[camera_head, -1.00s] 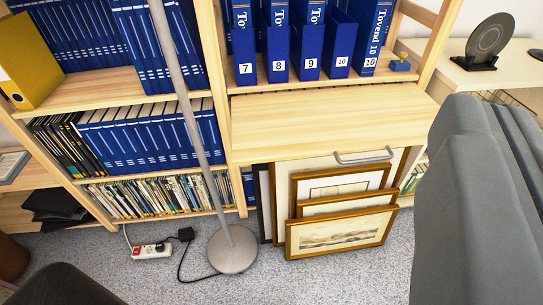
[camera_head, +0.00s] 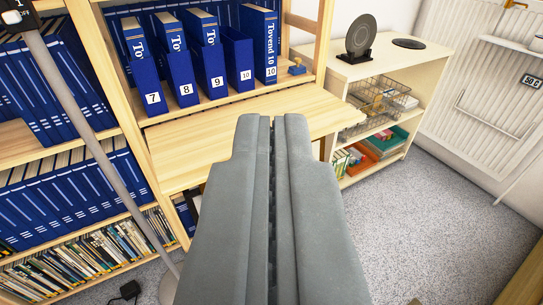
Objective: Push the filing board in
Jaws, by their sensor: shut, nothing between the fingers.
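The filing board (camera_head: 190,150) is a flat light-wood panel that sticks out from the bookcase, below the row of blue binders. Its right end shows to the right of my gripper. My gripper (camera_head: 272,118) is grey and shut, with its two fingers side by side and nothing between them. It fills the lower middle of the view, and its tips overlap the board in the picture. I cannot tell whether they touch it.
Blue binders (camera_head: 208,75) stand on the shelf above the board. A grey pole (camera_head: 100,150) rises at the left. The carpet (camera_head: 430,215) at the right is clear.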

